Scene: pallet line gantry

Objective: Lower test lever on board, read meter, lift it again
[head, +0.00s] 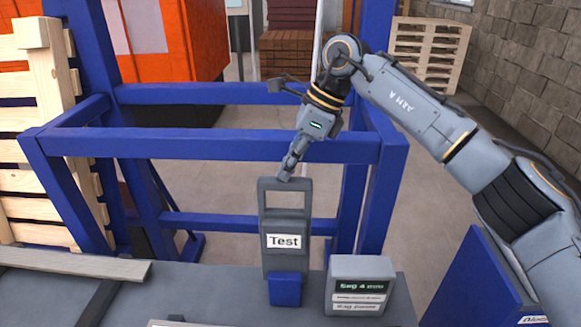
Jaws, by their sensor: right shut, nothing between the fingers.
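The test lever (284,258) is a grey upright plate with a slotted handle at the top and a white "Test" label. It stands in a blue base on the grey board (215,290). The meter (361,280) is a grey box just right of the lever, with a dark display reading "Seg 4" and smaller text that I cannot make out. My right gripper (284,177) is shut and empty, its fingertips at the top edge of the lever's handle; I cannot tell whether they touch it. My left gripper is out of view.
A blue gantry frame (220,145) crosses behind the lever. Wooden pallets (35,120) lean at the left, and another pallet (428,50) stands at the back right. A blue panel (475,280) rises right of the meter. A plank (75,263) lies at the left.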

